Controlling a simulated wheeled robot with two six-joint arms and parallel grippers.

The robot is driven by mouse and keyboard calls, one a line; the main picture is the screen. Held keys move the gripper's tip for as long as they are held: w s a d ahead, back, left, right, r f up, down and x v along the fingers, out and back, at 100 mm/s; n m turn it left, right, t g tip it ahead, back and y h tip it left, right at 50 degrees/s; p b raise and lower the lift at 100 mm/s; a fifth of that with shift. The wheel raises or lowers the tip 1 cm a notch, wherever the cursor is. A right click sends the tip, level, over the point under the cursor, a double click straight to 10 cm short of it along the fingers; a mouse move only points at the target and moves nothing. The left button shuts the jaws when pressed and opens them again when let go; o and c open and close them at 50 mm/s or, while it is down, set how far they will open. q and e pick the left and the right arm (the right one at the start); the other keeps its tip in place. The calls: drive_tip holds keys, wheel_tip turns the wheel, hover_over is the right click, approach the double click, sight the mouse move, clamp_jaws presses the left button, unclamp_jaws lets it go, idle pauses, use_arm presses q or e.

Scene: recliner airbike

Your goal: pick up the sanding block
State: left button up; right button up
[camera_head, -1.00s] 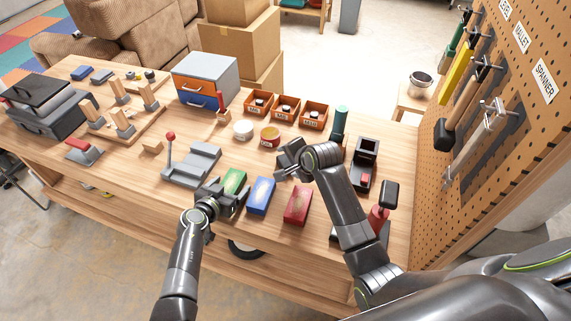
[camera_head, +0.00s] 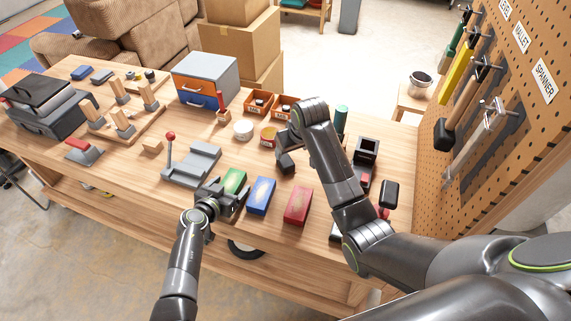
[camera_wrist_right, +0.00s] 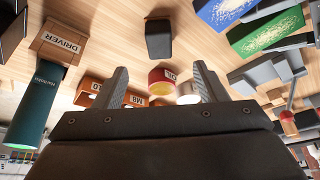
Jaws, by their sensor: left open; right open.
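A dark block (camera_wrist_right: 158,38) lies on the wooden bench in the right wrist view, beyond the open fingers; I take it for the sanding block. In the head view it seems to be the dark shape (camera_head: 286,163) just below my right gripper (camera_head: 288,143), partly covered by it. My right gripper also shows in the wrist view (camera_wrist_right: 160,85), open and empty, apart from the block. My left gripper (camera_head: 217,191) is open beside the green box (camera_head: 234,181), low over the bench front; whether they touch is unclear.
A blue box (camera_head: 261,196) and a red box (camera_head: 298,206) lie along the front. A red tin (camera_head: 268,136) and a white jar (camera_head: 243,129) stand behind the block. A grey lever fixture (camera_head: 192,165) is left; a black stand (camera_head: 365,151) is right.

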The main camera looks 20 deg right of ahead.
sight(286, 160)
drive_tip(key=x, duration=0.6)
drive_tip(key=shift+w+f, duration=0.15)
drive_tip(key=shift+w+x, duration=0.2)
drive_tip(key=shift+x, duration=2.4)
drive_tip(key=shift+c, duration=0.2)
drive_tip(key=c, duration=1.2)
drive_tip(key=shift+o, duration=0.2)
wheel_tip(286, 160, up, 10)
drive_tip(key=shift+r, duration=0.15)
